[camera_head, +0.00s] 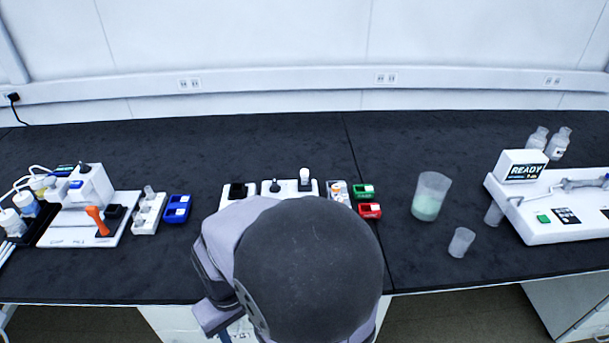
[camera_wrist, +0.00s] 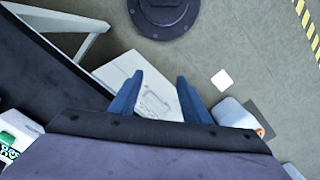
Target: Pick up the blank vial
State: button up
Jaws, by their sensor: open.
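I cannot tell by label which item is the blank vial. A small white-capped vial (camera_head: 305,175) stands upright on the white station (camera_head: 258,190) at the middle of the bench. Another small vial-like piece (camera_head: 149,191) stands in a white rack (camera_head: 147,222) on the left. My gripper (camera_wrist: 160,76) shows two blue fingers, apart and empty, over a pale cabinet and the floor in the wrist view. No vial shows there. In the head view my arm covers the front middle of the bench and hides my fingers.
A blue bin (camera_head: 177,209) sits left of my arm; green (camera_head: 364,192) and red (camera_head: 369,211) bins sit right. A beaker with pale green liquid (camera_head: 430,197) and a small cup (camera_head: 461,242) stand further right. A white instrument reading READY (camera_head: 525,170) fills the right end.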

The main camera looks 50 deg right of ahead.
jog(key=w+d+r+m+p, duration=0.1)
jog(key=d+m+p, duration=0.1)
jog(key=d, duration=0.6)
jog(key=w+d+r+m+p, duration=0.1)
jog(key=w+d+m+p, duration=0.1)
jog(key=d+p, duration=0.3)
jog(key=w+d+r+m+y+p, duration=0.1)
jog(key=d+m+p, duration=0.2)
jog(key=d, duration=0.9)
jog(key=shift+w+d+r+m, duration=0.15)
jog(key=shift+w+m, duration=0.1)
jog(key=shift+m, duration=0.45)
jog(key=shift+t+h, duration=0.6)
jog(key=shift+t, duration=0.3)
jog(key=w+d, duration=0.2)
jog(key=w+d+r, duration=0.1)
jog(key=d, duration=0.2)
jog(key=w+d, duration=0.2)
jog(key=shift+w+d+r, duration=0.15)
jog(key=shift+w+d, duration=0.2)
jog(key=w+d+r+n+t+h, duration=0.2)
jog(key=w+d+r+n, duration=0.1)
jog(key=w+d+r, duration=0.5)
jog(key=shift+t+h, duration=0.3)
jog(key=shift+d, duration=0.1)
jog(key=shift+p+x, duration=0.55)
jog(key=shift+x, duration=0.45)
